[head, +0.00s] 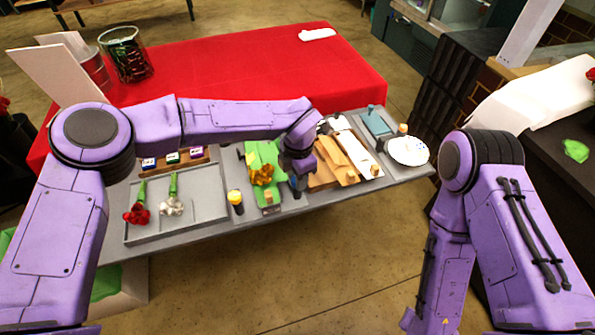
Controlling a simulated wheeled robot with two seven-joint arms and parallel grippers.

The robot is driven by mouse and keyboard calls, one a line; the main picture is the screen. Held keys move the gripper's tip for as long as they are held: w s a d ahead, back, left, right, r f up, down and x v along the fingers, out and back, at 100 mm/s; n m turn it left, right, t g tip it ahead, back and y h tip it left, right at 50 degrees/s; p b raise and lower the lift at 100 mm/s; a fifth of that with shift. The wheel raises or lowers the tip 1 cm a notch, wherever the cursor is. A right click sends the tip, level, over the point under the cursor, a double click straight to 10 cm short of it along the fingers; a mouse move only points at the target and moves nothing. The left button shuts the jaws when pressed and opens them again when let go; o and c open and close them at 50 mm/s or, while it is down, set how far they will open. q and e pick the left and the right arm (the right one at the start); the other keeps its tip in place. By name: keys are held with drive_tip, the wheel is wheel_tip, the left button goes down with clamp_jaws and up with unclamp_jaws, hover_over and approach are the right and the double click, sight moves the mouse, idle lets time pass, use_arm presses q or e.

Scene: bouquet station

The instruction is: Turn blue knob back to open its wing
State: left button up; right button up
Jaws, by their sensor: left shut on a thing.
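My left gripper (296,182) reaches down at the middle of the grey table, between the green sheet and the wooden boards. It is shut on a small dark blue piece, which I take to be the blue knob; the fingers and wrist mostly hide it. The wooden boards (336,158), with a tan knob (350,178) at the front, lie just right of the gripper. I cannot tell how far any wing is turned. My right arm hangs at the right, and its gripper is out of view.
The green sheet (253,157) carries yellow flowers (262,174). A grey tray (208,207) at left holds red flowers (137,213) and white flowers (172,207). A black-and-yellow cup (236,201) stands near the front edge. A white plate (407,151) lies at right.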

use_arm(q)
drive_tip(key=shift+w+r+m, duration=0.1)
drive_tip(key=shift+m, duration=0.3)
drive_tip(key=o, duration=1)
drive_tip(key=shift+o, duration=0.2)
drive_tip(key=shift+r, duration=0.25)
wheel_tip(320, 180, up, 10)
drive_tip(key=b, duration=0.2)
drive_tip(key=shift+s, duration=0.25)
drive_tip(key=shift+f, duration=0.1)
